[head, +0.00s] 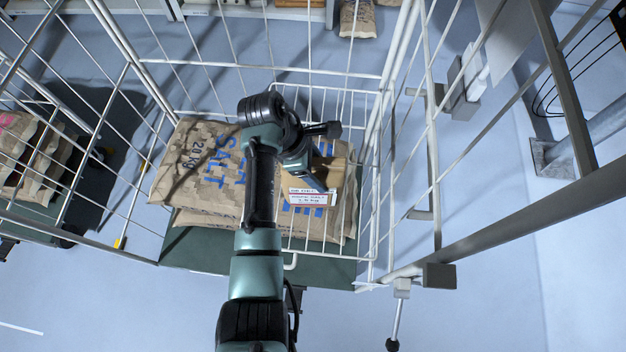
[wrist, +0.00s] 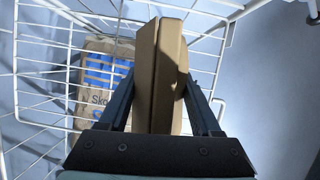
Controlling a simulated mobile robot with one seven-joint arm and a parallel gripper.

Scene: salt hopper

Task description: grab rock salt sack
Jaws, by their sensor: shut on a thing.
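Brown paper rock salt sacks (head: 188,168) with blue "SALT 20 kg" print lie stacked in the wire cage, partly hidden by my arm. A sack with blue print (wrist: 98,85) also shows beyond the wires in the wrist view. My gripper (head: 312,182) is inside the cage, over the right part of the stack. It is shut on a small brown cardboard box (head: 332,172) with white and red labels. In the wrist view the box (wrist: 158,80) stands between both fingers. I cannot tell whether the box touches the sack under it.
The white wire cage (head: 262,70) surrounds the stack on a dark green base (head: 200,250). Another cage with sacks (head: 28,160) stands at the left. A grey rail (head: 520,220) crosses the right side. More sacks (head: 357,18) lie at the back. The pale blue floor is open at front right.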

